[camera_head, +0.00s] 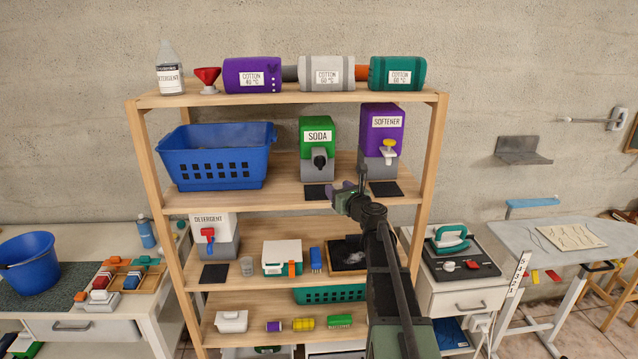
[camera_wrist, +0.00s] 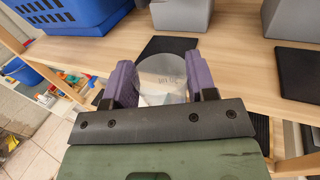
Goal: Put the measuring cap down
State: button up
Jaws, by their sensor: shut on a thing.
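The measuring cap (camera_wrist: 162,80) is a clear round cup with faint marks on its wall. My gripper (camera_wrist: 161,82) is shut on it, with a purple finger on either side. In the head view my gripper (camera_head: 349,188) is at the front of the shelf with the dispensers, between the two black pads there; I cannot make out the cap in that view. In the wrist view the cap overlaps the shelf's front edge, and I cannot tell its height above the board. The left black pad (camera_wrist: 168,45) lies behind it.
The green SODA dispenser (camera_head: 318,145) and purple SOFTENER dispenser (camera_head: 384,140) stand behind black pads (camera_head: 319,192) (camera_head: 385,189). A blue basket (camera_head: 215,157) fills the shelf's left. Below are a DETERGENT dispenser (camera_head: 212,232), its pad (camera_head: 214,274) and a clear cup (camera_head: 247,266).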

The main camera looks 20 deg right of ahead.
jog(key=w, duration=1.1)
jog(key=shift+w+a, duration=0.25)
jog(key=shift+w, duration=0.15)
jog(key=shift+w+f, duration=0.15)
jog(key=shift+f, duration=0.1)
jog(key=shift+s+r, duration=0.2)
jog(key=shift+f+b, duration=0.2)
jog(key=shift+b, duration=0.1)
jog(key=o, duration=0.9)
jog(key=shift+r, duration=0.1)
